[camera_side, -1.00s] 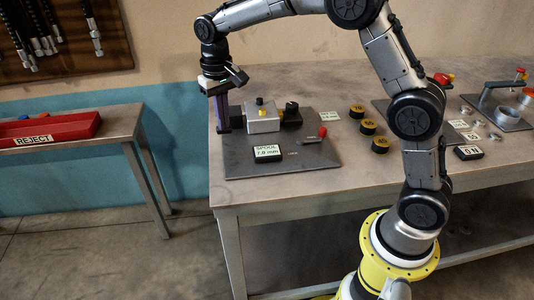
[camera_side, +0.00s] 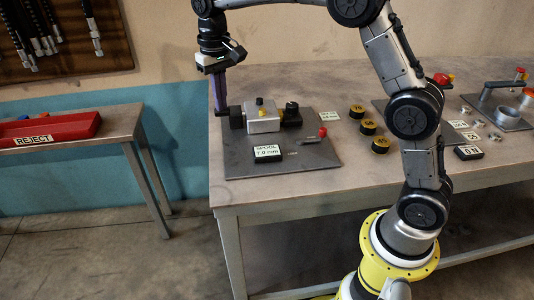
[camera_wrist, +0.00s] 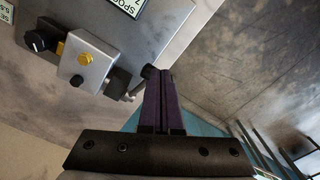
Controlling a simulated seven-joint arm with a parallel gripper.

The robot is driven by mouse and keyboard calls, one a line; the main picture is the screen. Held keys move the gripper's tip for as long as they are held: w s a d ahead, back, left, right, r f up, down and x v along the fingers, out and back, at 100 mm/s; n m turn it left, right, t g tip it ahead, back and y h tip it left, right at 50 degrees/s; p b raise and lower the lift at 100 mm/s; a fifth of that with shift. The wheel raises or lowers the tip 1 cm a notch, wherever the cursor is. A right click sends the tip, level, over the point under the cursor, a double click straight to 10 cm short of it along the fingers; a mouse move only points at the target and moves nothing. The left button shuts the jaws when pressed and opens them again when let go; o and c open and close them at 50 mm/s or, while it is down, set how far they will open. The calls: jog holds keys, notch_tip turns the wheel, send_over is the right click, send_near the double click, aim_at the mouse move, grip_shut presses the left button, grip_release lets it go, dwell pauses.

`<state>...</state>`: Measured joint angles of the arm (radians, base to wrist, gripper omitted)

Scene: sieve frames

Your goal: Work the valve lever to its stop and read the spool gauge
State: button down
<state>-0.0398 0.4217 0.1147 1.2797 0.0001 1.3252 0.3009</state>
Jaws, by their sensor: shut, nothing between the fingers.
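The valve block (camera_side: 262,117) is a light grey box with a yellow knob on top, mounted on a dark grey plate (camera_side: 238,160).
A red-knobbed handle (camera_side: 322,132) lies at the plate's right. Several black-and-yellow discs (camera_side: 368,127) stand right of the plate. A red REJECT tray (camera_side: 82,125) sits on a side bench at left. The table's left edge is close to my gripper.

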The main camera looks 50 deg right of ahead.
jog(key=shift+w+d+r, duration=0.15)
jog(key=shift+r, duration=0.2)
jog(key=shift+w+d+r, duration=0.1)
jog(key=shift+r, duration=0.25)
jog(key=shift+r, duration=0.1)
jog(key=shift+w+d+r, duration=0.1)
jog(key=shift+w+r, duration=0.05)
jog(key=shift+r, duration=0.5)
jog(key=shift+w+d+r, duration=0.1)
jog(key=shift+r, duration=0.65)
jog(key=shift+r, duration=0.1)
jog(key=shift+r, duration=1.9)
jog(key=shift+r, duration=0.1)
